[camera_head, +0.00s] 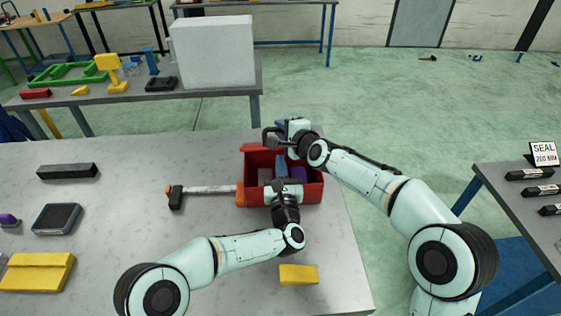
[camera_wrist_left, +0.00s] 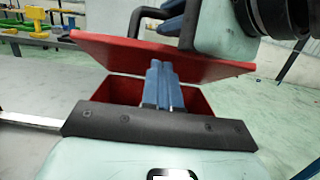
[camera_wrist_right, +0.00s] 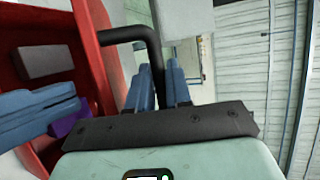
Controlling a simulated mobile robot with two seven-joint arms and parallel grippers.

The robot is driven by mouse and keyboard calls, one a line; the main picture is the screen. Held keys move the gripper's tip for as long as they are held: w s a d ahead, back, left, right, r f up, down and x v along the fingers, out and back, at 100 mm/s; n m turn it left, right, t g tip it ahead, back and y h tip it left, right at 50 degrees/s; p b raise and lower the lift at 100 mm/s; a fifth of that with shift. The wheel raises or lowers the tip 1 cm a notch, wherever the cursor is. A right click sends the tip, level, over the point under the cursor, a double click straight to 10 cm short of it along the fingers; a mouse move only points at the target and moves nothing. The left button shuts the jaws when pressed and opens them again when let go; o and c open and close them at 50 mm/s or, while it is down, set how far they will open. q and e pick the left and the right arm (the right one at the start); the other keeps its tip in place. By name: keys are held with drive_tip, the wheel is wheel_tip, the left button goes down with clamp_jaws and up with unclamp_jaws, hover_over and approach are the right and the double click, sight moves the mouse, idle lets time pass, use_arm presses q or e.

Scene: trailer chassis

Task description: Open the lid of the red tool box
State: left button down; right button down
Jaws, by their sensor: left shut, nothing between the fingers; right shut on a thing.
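The red tool box (camera_head: 314,192) stands on the grey table, its lid (camera_head: 254,148) raised at the back so the inside shows. The tilted lid also shows in the left wrist view (camera_wrist_left: 120,50). My right gripper (camera_wrist_right: 158,88) is shut on the black lid handle (camera_wrist_right: 130,35), above the back of the box. My left gripper (camera_wrist_left: 158,85) is shut and empty over the box opening, its blue fingers pointing under the lid. Its fingers also show at the left of the right wrist view. Whether they touch the lid I cannot tell.
A dark grey block (camera_wrist_right: 45,62) and a purple item (camera_wrist_right: 70,118) lie inside the box. A hammer (camera_head: 205,190) lies left of the box, and a yellow block (camera_head: 299,274) lies in front. Other parts lie at the table's left. A bench (camera_head: 220,86) stands behind.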

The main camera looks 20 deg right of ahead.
use_arm(q)
drive_tip(key=shift+w+r, duration=0.3)
drive_tip(key=shift+r, duration=0.1)
use_arm(e)
drive_tip(key=shift+f, duration=0.1)
